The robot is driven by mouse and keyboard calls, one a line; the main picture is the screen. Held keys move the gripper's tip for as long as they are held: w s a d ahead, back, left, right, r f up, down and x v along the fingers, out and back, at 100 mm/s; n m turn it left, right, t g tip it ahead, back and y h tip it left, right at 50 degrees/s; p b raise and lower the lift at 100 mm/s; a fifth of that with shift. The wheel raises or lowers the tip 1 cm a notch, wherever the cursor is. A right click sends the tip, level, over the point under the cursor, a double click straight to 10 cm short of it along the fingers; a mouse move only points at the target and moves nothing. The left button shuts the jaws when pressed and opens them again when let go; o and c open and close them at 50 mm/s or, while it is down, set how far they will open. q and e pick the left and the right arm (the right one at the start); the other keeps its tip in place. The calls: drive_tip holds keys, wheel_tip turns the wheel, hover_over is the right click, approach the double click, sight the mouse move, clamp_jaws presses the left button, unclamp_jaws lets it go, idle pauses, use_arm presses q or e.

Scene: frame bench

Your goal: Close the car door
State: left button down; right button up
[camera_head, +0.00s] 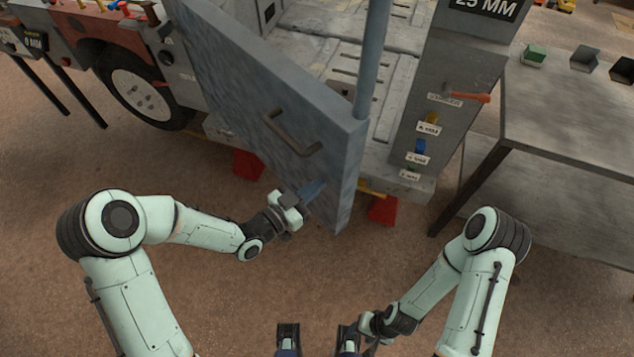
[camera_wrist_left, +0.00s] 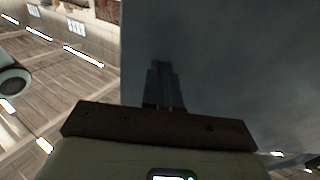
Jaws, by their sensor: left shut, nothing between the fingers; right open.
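The car door (camera_head: 265,85) is a grey-blue slab with a dark bar handle (camera_head: 291,133), standing open at an angle in front of the car body (camera_head: 340,60). My left gripper (camera_head: 315,190) is shut and empty, its fingertips at the door's lower outer face, below the handle. In the left wrist view the door (camera_wrist_left: 230,60) fills most of the picture and the shut fingers (camera_wrist_left: 163,80) point at it; I cannot tell if they touch. My right gripper (camera_head: 318,335) is open and empty, low in the head view, apart from the door.
Red supports (camera_head: 383,209) stand under the car. A metal table (camera_head: 560,115) with small bins (camera_head: 535,56) is at the right. A wheel (camera_head: 140,93) is at the left. The floor in front is clear.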

use_arm(q)
drive_tip(key=shift+w+d, duration=0.25)
drive_tip(key=shift+d, duration=0.05)
use_arm(e)
drive_tip(key=shift+r, duration=0.1)
